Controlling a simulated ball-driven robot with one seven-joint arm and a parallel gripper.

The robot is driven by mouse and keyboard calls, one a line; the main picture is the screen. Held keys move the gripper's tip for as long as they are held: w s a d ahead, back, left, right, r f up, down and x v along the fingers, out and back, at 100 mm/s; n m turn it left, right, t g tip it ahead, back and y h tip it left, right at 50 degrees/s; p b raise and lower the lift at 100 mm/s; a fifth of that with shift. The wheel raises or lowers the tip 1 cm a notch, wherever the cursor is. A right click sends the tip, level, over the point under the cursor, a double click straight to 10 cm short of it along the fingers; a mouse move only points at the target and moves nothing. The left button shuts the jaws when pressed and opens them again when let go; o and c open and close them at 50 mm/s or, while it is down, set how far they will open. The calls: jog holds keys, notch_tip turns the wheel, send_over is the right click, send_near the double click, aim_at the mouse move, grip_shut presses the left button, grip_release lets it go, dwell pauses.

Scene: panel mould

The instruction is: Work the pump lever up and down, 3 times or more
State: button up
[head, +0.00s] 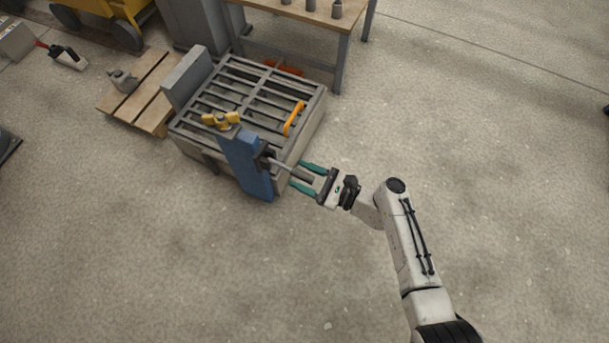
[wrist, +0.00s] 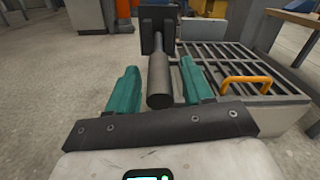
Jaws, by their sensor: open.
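The pump lever (wrist: 159,82) is a dark grey bar with a thicker round grip. It sticks out from a dark bracket (wrist: 158,24) towards my gripper. In the head view the lever (head: 281,164) comes off the side of a blue post (head: 246,163) at the front of a grated box. My gripper (head: 301,176) has teal fingers and is open. In the wrist view the fingers (wrist: 157,86) stand on either side of the lever's grip, with gaps showing on both sides. The lever's end lies between them, close to the palm.
The grated box (head: 316,117) has an orange handle (head: 294,118) on top, right of the lever. A yellow valve-like part (head: 221,120) sits near the blue post. A wooden pallet (head: 159,122) lies at the left and a workbench (head: 346,37) stands behind. The floor in front is clear.

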jog(key=shift+c, duration=0.5)
grip_shut()
